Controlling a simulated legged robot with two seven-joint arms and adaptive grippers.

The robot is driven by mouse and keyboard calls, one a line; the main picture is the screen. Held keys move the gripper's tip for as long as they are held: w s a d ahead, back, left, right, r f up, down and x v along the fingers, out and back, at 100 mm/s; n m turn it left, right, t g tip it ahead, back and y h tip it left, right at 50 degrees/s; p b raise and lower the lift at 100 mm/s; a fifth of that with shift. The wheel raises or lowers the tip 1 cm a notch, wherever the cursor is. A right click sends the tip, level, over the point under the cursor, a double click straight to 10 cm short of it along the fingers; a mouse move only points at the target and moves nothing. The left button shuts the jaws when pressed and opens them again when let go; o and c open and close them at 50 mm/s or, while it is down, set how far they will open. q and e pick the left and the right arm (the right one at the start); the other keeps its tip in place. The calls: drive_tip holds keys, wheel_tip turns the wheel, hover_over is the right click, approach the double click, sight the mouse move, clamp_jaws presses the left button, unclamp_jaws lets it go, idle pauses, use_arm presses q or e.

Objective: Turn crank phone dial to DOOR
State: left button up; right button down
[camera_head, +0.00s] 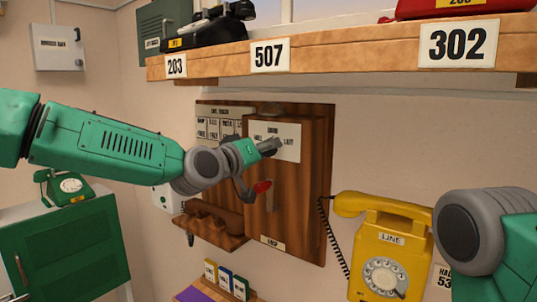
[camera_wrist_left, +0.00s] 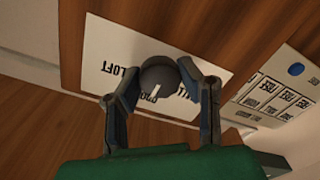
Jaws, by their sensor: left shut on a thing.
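The wooden crank phone (camera_head: 312,190) hangs on the wall, with a white label plate (camera_head: 291,142) near its top. My left gripper (camera_head: 270,147) reaches this plate. In the left wrist view, my left gripper (camera_wrist_left: 165,98) has its two fingers closed around the dark round dial knob (camera_wrist_left: 160,74). A white pointer line on the knob points down in that view, toward a partly hidden, upside-down word that looks like DOOR. LOFT reads at the left of the knob; the word at the right is partly covered by a finger. My right gripper is not in view.
A red-tipped crank handle (camera_head: 262,187) sits just below my left gripper. A yellow phone (camera_head: 385,240) hangs to the right, near my right arm. A wooden shelf (camera_head: 350,53) with numbered plates runs above. A green phone (camera_head: 70,186) stands on a green cabinet (camera_head: 65,250) at left.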

use_arm(q)
drive_tip(key=shift+s+f, duration=0.1)
drive_tip(key=shift+f, duration=0.35)
drive_tip(key=o, duration=1.2)
drive_tip(key=shift+c, duration=0.2)
drive_tip(key=shift+a+r+n, duration=0.15)
drive_tip(key=shift+r+n, duration=0.15)
drive_tip(key=shift+a, duration=0.1)
drive_tip(key=v, duration=1.2)
drive_tip(key=shift+f, duration=0.1)
